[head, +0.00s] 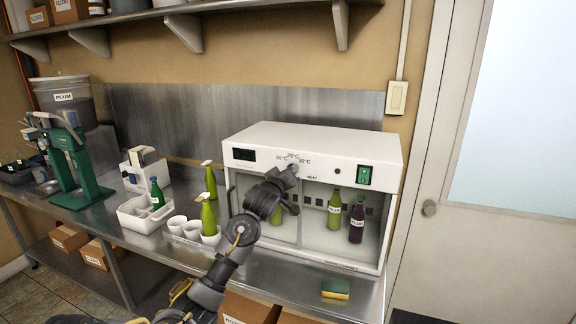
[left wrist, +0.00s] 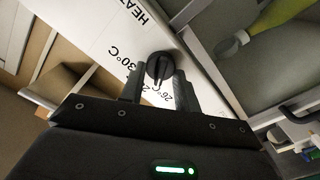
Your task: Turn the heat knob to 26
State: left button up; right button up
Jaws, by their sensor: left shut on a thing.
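The heat knob (left wrist: 158,68) is a round black knob on the white front panel of the heated cabinet (head: 320,143). In the left wrist view it sits between my left fingertips (left wrist: 159,84), which are shut on it. Printed marks near it include 30°C and 26°C; the other mark is partly covered by a finger. I cannot read for sure which mark the knob points to. In the head view my left gripper (head: 288,174) reaches the panel below the temperature marks and hides the knob. My right gripper is not in view.
A green switch (head: 364,175) and a dark display (head: 243,154) are on the panel. Behind the glass stand a green bottle (head: 334,209) and a dark red bottle (head: 357,222). White cups, a green bottle (head: 208,217) and a sponge (head: 336,288) are on the steel bench.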

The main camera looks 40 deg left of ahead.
pick_arm(q)
jog(key=shift+n+p, duration=0.8)
jog(key=shift+n, duration=0.2)
jog(key=o, duration=1)
jog(key=shift+c, duration=0.2)
jog(key=b+v, duration=0.2)
jog(key=v, duration=0.8)
jog(key=shift+s+b, duration=0.4)
